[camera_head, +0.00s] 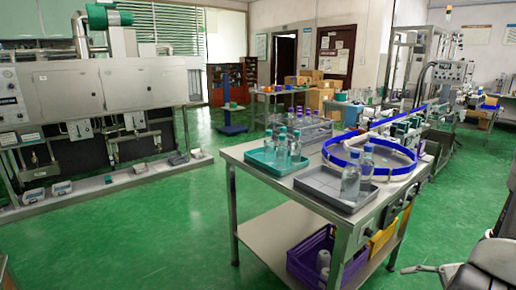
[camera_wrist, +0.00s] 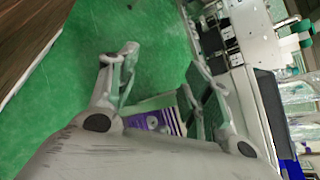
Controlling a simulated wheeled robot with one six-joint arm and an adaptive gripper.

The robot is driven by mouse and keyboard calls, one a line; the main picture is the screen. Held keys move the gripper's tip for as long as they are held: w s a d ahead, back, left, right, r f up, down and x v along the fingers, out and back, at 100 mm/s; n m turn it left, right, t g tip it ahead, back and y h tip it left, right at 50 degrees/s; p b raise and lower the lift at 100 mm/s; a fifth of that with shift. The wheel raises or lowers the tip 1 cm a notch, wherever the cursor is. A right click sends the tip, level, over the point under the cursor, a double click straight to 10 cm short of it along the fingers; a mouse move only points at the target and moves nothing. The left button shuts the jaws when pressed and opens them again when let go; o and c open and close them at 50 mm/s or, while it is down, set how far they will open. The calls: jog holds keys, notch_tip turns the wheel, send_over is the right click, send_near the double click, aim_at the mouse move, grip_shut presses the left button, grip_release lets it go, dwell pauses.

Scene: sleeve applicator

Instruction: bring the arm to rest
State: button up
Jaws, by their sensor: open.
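My gripper (camera_wrist: 162,64) is open in the wrist view, with its two fingers spread apart. Nothing is held between the fingertips. Green floor shows between and beyond them.
On the table are a teal tray (camera_head: 256,161) with several bottles, a grey tray (camera_head: 318,192) with two clear bottles, and a blue-rimmed round turntable (camera_head: 346,166). A purple crate (camera_head: 300,262) sits on the lower shelf. Green floor (camera_head: 130,235) is clear to the left.

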jog(key=s+r+n+g+h, duration=0.3)
jog(key=s+r+n+h, duration=0.15)
jog(key=r, duration=0.65)
jog(key=s+r+n+g+h, duration=0.3)
jog(key=r+h, duration=0.3)
jog(key=r, duration=0.4)
jog(key=a+r+n+t+h, duration=0.2)
jog(key=a+r+n+t, duration=0.4)
jog(key=r, duration=0.7)
jog(key=shift+s+a+h, duration=0.35)
jog(key=shift+s+a, duration=0.05)
jog(key=shift+a, duration=0.35)
jog(key=shift+r, duration=0.1)
